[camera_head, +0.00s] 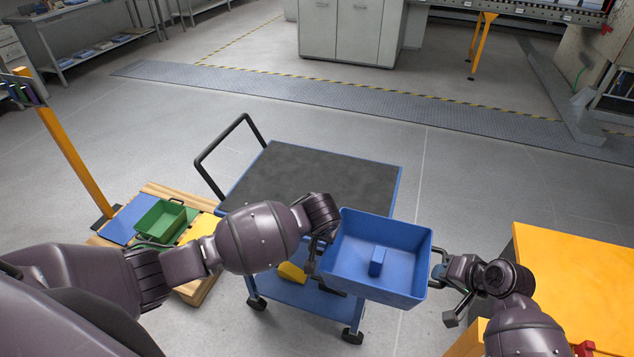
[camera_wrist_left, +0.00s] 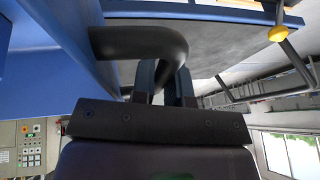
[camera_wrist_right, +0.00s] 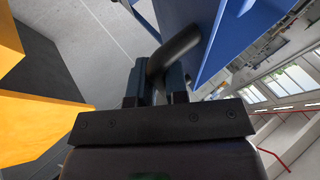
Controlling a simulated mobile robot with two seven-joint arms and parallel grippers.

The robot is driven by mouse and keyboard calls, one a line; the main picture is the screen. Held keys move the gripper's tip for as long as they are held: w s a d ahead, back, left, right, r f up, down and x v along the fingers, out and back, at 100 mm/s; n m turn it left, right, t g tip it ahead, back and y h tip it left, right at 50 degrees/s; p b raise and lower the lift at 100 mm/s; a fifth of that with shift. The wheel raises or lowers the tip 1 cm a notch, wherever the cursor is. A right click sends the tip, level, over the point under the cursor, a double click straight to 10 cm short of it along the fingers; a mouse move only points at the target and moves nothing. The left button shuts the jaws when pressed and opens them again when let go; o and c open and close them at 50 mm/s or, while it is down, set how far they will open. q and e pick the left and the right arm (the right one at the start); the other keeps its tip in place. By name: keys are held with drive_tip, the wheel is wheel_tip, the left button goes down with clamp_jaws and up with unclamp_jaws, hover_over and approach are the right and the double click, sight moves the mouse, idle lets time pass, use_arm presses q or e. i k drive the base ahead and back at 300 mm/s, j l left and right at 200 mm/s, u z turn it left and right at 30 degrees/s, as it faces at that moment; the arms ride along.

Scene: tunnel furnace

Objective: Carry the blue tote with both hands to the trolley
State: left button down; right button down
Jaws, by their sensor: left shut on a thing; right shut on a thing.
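The blue tote (camera_head: 400,290) is held up between my two grippers, in front of the trolley's near right corner in the head view. A small blue block (camera_head: 377,262) lies inside it. My left gripper (camera_head: 318,262) is at the tote's left side, shut on a dark handle (camera_wrist_left: 150,42). My right gripper (camera_head: 442,268) is at its right side, shut on the other dark handle (camera_wrist_right: 176,48). The trolley (camera_head: 320,177) has a dark, bare top with blue edges and a black push handle at its left. The tote overlaps the trolley's near right corner in the picture.
An orange table (camera_head: 575,285) stands at the right. A pallet (camera_head: 195,292) with a green bin (camera_head: 161,220) is left of the trolley. An orange post (camera_head: 75,160) rises behind the pallet. A yellow item (camera_head: 292,272) is on the trolley's lower shelf. Floor behind the trolley is clear.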

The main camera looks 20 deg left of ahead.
sight(320, 188)
drive_tip(key=i+j, duration=0.3)
drive_tip(key=j, duration=0.15)
drive_tip(key=i+j, duration=0.3)
drive_tip(key=j, duration=0.15)
drive_tip(key=i+j, duration=0.3)
drive_tip(key=j, duration=0.15)
